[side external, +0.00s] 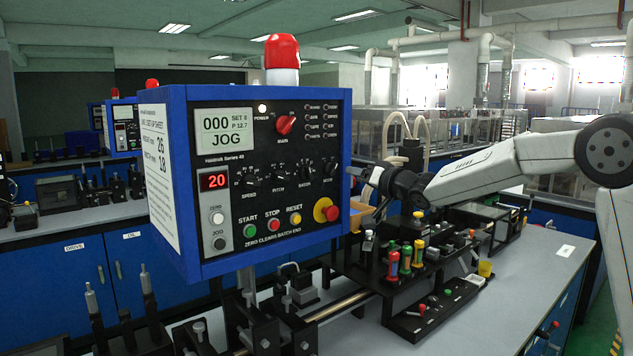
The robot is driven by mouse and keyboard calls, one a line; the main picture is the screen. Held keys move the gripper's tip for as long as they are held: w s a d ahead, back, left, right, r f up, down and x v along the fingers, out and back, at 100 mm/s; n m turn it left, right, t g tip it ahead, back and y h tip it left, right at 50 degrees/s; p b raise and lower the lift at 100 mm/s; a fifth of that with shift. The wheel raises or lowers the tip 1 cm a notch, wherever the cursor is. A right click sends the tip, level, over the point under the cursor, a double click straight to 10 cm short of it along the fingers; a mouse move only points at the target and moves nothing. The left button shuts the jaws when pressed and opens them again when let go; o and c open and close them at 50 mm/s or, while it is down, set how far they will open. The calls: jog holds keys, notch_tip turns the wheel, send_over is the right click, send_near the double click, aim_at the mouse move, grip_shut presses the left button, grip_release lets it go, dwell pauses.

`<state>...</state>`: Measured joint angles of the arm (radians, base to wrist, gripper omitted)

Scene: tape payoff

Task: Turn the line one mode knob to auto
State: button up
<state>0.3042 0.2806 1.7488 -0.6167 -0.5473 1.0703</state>
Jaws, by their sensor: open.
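The blue control box (265,262) stands in the foreground with its black panel facing right of the camera. The mode knob (330,167) is the rightmost in a row of black knobs; its small markings are too fine to read. The display (226,132) above the row reads "JOG". My gripper (357,172) is just right of the box's right edge, level with the knob row, its jaws pointing left towards the panel side. It is open and holds nothing that I can see. Its distance from the knob in depth is hard to judge.
A red main switch (285,124), push buttons and a yellow-ringed red stop button (326,210) share the panel. A red beacon (282,55) tops the box. A black rack (412,310) with colored tools lies below my arm. A similar box (124,128) stands behind left.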

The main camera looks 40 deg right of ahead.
aim_at(335, 170)
jog(key=shift+w, duration=0.15)
jog(key=shift+w, duration=3.7)
grip_shut()
